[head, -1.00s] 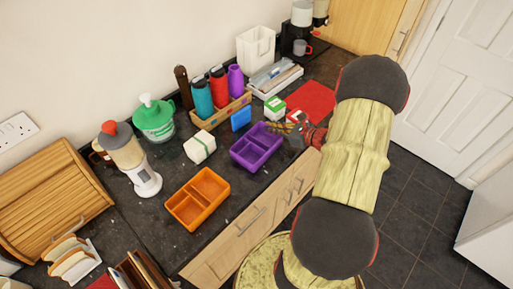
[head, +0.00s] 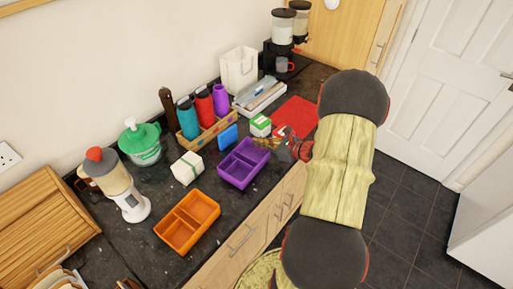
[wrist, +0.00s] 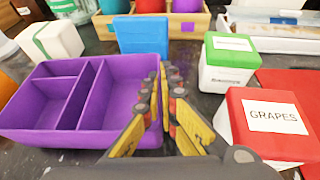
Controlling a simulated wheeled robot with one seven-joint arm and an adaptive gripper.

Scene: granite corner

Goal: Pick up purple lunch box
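The purple lunch box (head: 236,172) sits on the dark counter, open at the top and divided into compartments. In the wrist view it fills the left side (wrist: 90,130). My gripper (head: 284,149) is at the box's right end in the head view. In the wrist view its two yellow-and-black fingers (wrist: 168,76) point forward with a narrow gap between them. The left finger overlaps the box's right wall and the right finger is outside the box. Whether they press on the wall is hidden.
A red-lidded grapes box (wrist: 265,125) and a green-lidded box (wrist: 228,65) stand close to the right of my gripper. A blue box (head: 228,136) is behind. An orange tray (head: 187,222) and a white carton (head: 187,168) are left. A red mat (head: 297,112) lies beyond.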

